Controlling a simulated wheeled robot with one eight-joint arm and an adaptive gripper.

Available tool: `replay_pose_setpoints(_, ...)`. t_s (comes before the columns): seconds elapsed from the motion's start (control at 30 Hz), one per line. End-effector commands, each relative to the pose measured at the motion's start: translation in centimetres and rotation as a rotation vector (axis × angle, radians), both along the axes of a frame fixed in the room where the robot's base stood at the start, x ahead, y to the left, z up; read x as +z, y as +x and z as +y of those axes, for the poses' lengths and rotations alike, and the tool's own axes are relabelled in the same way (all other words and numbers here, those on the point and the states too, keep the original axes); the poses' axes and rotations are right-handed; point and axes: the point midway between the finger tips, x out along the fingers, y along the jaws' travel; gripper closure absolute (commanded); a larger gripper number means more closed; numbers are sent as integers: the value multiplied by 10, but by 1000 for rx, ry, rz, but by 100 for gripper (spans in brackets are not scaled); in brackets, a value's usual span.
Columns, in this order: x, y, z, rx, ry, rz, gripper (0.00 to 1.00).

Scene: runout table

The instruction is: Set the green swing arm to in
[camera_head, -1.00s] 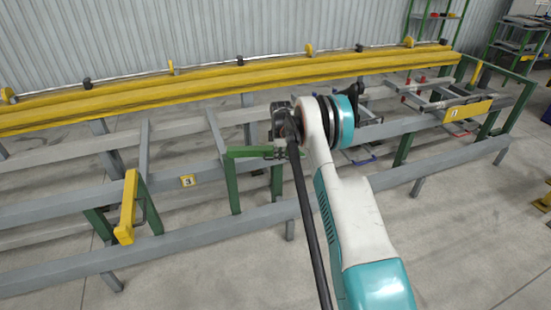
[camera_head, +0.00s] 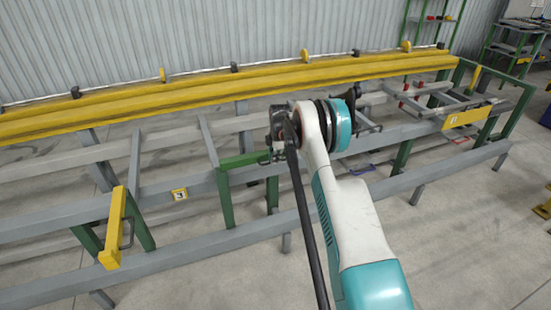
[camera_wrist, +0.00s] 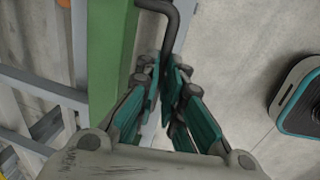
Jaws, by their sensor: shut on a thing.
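The green swing arm (camera_head: 243,160) is a green bar at the top of a green post in the middle of the runout table. It points right, toward my gripper, with its end partly hidden by my wrist. In the wrist view the green bar (camera_wrist: 110,50) runs up the left side, and a dark bent handle (camera_wrist: 171,32) comes off it. My gripper (camera_wrist: 168,78) is shut on the lower end of this handle, its fingertips on both sides of the rod. In the head view my gripper (camera_head: 279,152) is small and mostly hidden by my arm.
A yellow arm (camera_head: 114,228) stands at the left on the grey table frame (camera_head: 60,225). A small number 3 plate (camera_head: 180,195) is on the rail. Long yellow beams (camera_head: 240,82) run behind. A yellow plate (camera_head: 466,118) is at the right. Open floor (camera_head: 455,235) lies in front right.

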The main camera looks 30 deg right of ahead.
Motion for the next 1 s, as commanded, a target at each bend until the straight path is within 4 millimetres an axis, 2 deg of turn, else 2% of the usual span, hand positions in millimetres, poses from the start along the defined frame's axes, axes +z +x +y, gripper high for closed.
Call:
replay_pose_setpoints(0.07, -2, 0, 1, 2, 1, 2, 100)
replay_pose_setpoints(0.1, -2, 0, 1, 2, 1, 2, 87)
replay_pose_setpoints(0.17, -2, 0, 1, 2, 1, 2, 74)
replay_pose_setpoints(0.2, -2, 0, 1, 1, 1, 1, 70)
replay_pose_setpoints(0.5, 0, 0, 1, 0, 0, 1, 70)
replay_pose_setpoints(0.63, 8, -1, 1, 0, 0, 1, 70)
replay_pose_setpoints(0.77, 27, -5, 1, 0, 0, 1, 70)
replay_pose_setpoints(1.0, 75, -14, 3, 0, 1, 1, 70)
